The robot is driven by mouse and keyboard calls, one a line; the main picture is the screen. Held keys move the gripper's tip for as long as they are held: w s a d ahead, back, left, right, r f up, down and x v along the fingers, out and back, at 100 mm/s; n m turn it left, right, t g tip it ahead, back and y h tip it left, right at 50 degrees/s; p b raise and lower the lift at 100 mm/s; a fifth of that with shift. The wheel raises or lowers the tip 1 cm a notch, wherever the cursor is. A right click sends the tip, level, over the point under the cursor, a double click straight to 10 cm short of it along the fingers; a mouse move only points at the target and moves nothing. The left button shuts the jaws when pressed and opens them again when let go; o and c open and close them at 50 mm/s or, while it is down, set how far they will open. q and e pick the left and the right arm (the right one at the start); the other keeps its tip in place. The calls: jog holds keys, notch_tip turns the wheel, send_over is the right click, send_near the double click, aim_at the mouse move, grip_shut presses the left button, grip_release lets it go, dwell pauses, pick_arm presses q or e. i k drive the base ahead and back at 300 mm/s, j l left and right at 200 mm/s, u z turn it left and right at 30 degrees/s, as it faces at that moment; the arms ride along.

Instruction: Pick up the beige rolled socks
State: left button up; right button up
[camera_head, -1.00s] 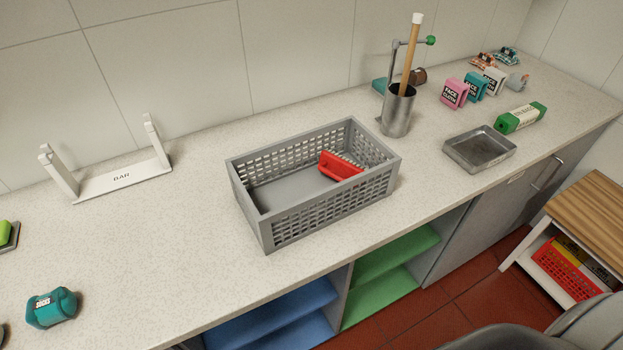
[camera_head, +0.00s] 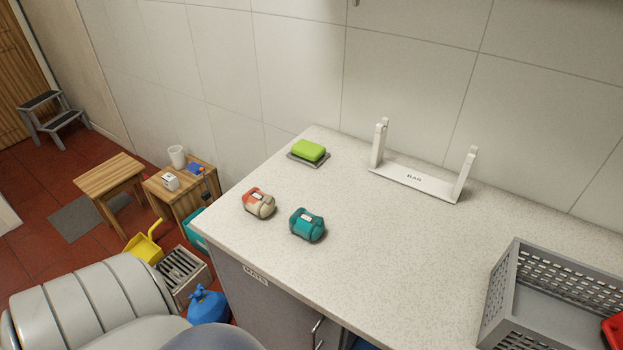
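The beige rolled socks (camera_head: 259,204), with a reddish-orange patch at the upper left and a small label, lie on the speckled counter near its left end. Teal rolled socks (camera_head: 307,225) lie just to their right, a small gap apart. Neither of my grippers shows in the head view. A large light-grey part of my own arm fills the lower left corner. Nothing covers the beige socks.
A green soap on a grey dish (camera_head: 310,158) sits behind the socks. A white holder marked BAR (camera_head: 414,179) stands at the wall. A grey basket (camera_head: 500,290) is at the right. The counter (camera_head: 390,255) between is clear. Stools and a blue bag (camera_head: 208,305) stand left, on the floor.

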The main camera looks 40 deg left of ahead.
aim_at(261, 204)
jog(key=u, duration=1.2)
jog(key=j+z, duration=0.1)
jog(key=j, duration=0.4)
